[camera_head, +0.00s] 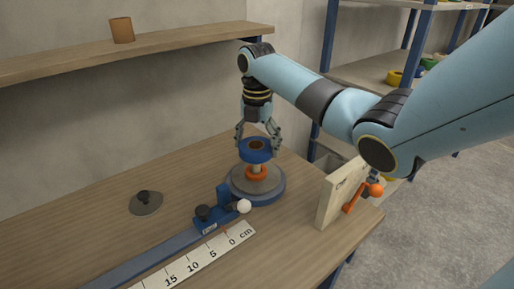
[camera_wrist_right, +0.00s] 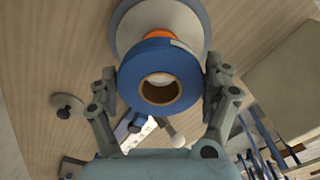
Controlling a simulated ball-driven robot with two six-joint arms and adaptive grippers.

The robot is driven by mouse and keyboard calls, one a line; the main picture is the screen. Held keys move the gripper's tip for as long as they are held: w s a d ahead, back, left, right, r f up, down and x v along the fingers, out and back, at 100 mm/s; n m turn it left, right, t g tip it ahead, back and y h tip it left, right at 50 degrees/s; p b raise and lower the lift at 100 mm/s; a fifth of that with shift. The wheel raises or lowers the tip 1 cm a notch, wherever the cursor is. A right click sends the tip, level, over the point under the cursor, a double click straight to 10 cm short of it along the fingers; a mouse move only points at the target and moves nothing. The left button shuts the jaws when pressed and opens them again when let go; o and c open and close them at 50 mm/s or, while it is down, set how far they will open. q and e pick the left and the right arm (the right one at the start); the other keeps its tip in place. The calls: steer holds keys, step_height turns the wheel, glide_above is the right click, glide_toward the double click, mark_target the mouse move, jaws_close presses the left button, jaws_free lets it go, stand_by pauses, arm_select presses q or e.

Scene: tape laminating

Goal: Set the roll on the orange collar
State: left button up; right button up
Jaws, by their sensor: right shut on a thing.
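The blue tape roll (camera_head: 254,150) with a brown core hangs over the spindle stand. My right gripper (camera_head: 257,143) is shut on its outer sides; the roll also shows in the right wrist view (camera_wrist_right: 158,76), with a finger on each side. The orange collar (camera_head: 256,173) sits low on the pale post of the grey and blue stand (camera_head: 268,187). The roll is above the collar with a gap, about in line with the post. In the right wrist view part of the orange collar (camera_wrist_right: 158,35) shows behind the roll. My left gripper is not in view.
A blue rail with a slider and white knob (camera_head: 244,206) lies beside the stand. A white ruler (camera_head: 200,262) is in front. A grey disc with a black knob (camera_head: 146,203) is to the left. An upright board with an orange lever (camera_head: 362,195) stands at right.

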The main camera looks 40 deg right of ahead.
mark_target(257, 153)
step_height(257, 153, down, 3)
steer(key=shift+r, duration=0.2)
steer(key=shift+f, duration=0.6)
steer(key=o, duration=1)
steer(key=shift+o, duration=0.2)
steer(key=shift+r, duration=0.2)
step_height(257, 153, up, 13)
steer(key=b, duration=0.1)
